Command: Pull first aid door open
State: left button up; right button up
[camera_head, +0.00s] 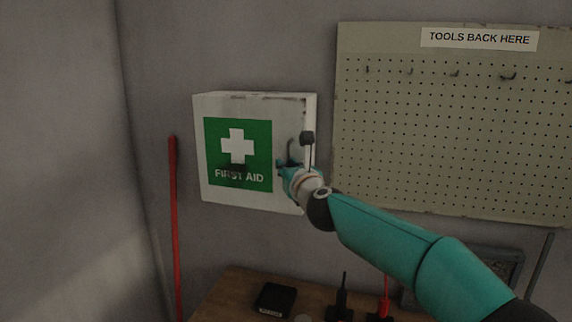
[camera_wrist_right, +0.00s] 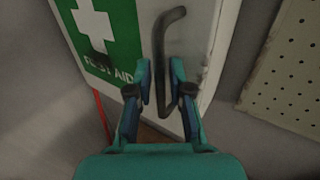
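The white first aid cabinet (camera_head: 255,195) hangs on the grey wall, with a green panel and white cross (camera_head: 237,146) on its front. The door looks closed, with no clear gap at its edge. A dark bar handle (camera_head: 290,150) is near the right edge of the front; it also shows in the right wrist view (camera_wrist_right: 159,38). My right gripper (camera_head: 285,172) is at the lower part of the handle. My left gripper is not in view.
A pegboard (camera_head: 440,140) with several hooks and a "TOOLS BACK HERE" label is right of the cabinet. A wooden surface (camera_head: 235,295) below holds a black box (camera_head: 275,299) and tools. A red bar (camera_head: 173,220) stands left.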

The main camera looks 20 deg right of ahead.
jog(key=shift+w, duration=0.1)
grip_shut()
dwell(0.3)
